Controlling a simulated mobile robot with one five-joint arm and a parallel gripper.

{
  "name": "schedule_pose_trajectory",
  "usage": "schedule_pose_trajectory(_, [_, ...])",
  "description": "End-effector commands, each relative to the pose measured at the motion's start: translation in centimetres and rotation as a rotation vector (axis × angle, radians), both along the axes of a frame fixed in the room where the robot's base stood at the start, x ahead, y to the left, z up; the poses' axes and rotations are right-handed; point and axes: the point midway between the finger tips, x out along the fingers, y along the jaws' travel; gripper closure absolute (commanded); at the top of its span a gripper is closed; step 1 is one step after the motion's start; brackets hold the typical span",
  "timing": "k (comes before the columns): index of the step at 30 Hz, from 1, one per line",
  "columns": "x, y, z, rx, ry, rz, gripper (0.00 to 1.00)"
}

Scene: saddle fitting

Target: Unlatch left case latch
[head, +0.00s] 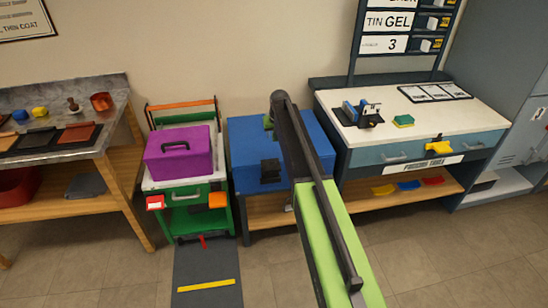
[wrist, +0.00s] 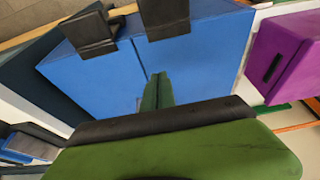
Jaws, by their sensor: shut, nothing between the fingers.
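A blue case (head: 250,150) stands in the middle, partly hidden behind my arm. It also fills much of the wrist view (wrist: 205,55). A black latch (head: 270,171) shows on its front in the head view. The wrist view, turned about upside down, shows two black latches on the case: one nearer the purple box (wrist: 165,14) and one farther from it (wrist: 90,36). I cannot tell whether either is fastened. My gripper (wrist: 159,78) is shut and empty, its green fingers over the blue top, apart from both latches. In the head view it (head: 268,121) is mostly hidden by my arm.
A purple box (head: 178,152) sits on a green-framed cart left of the case. A workbench (head: 60,150) stands at far left. A white-topped bench (head: 420,125) with a clamp and small items is close on the right. The floor in front is mostly clear.

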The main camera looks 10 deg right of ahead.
Motion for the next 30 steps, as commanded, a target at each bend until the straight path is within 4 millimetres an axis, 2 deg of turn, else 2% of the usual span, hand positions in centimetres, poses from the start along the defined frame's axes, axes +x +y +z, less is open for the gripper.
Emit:
schedule_pose_trajectory(2, [0.9,-0.1,-0.1,0.000,-0.006,0.000,1.00])
schedule_pose_trajectory(11, [0.8,-0.1,0.0,-0.001,-0.007,-0.001,1.00])
schedule_pose_trajectory(16, [1.1,-0.2,-1.1,-0.001,-0.007,-0.001,1.00])
schedule_pose_trajectory(20, [1.6,-0.2,-3.0,0.000,-0.007,-0.002,1.00])
schedule_pose_trajectory(30, [4.0,-0.2,-10.2,0.000,-0.007,-0.002,1.00])
